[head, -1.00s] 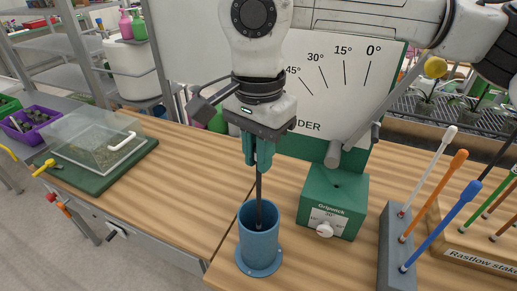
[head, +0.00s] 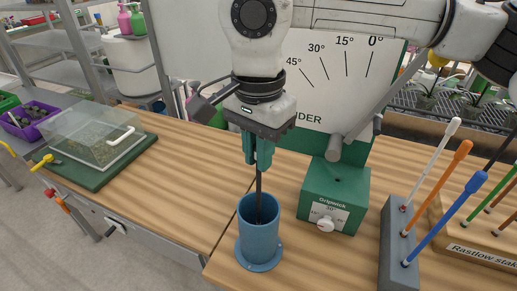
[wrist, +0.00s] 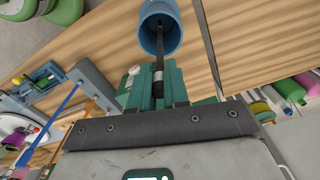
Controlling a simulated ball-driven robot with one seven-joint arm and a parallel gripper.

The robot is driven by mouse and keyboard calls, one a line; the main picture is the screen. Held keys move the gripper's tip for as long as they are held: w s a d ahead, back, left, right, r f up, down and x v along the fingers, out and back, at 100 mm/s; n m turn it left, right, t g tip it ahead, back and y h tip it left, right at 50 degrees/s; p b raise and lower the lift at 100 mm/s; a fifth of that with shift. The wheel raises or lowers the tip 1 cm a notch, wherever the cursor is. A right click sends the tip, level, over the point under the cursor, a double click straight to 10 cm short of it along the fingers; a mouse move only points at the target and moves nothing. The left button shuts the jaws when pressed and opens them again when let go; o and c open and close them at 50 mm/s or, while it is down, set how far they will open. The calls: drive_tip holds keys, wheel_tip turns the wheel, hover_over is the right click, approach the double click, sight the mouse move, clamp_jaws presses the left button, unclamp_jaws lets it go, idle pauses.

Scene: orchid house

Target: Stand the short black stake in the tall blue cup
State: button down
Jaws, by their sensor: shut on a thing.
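The tall blue cup (head: 260,245) stands upright near the front edge of the wooden bench. My gripper (head: 258,160) is above it, with its green fingers shut on the short black stake (head: 259,188). The stake hangs about upright, and its lower part is inside the cup's mouth. In the wrist view the stake (wrist: 159,55) runs from the fingers (wrist: 158,88) into the blue cup (wrist: 163,20). The stake's lower end is deep in shadow, so I cannot tell whether it touches the cup's floor.
A green Gripwick block (head: 334,197) stands right of the cup. Further right are a grey holder (head: 397,245) with white, orange and blue stakes, and a wooden stake rack (head: 470,245). A clear-lidded green tray (head: 95,150) sits left. The bench left of the cup is clear.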

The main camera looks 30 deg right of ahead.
drive_tip(key=shift+f+b, duration=0.5)
drive_tip(key=shift+f, duration=0.3)
drive_tip(key=shift+c, duration=2.4)
unclamp_jaws()
drive_tip(key=shift+o, duration=0.4)
drive_tip(key=o, duration=0.4)
wheel_tip(320, 180, up, 11)
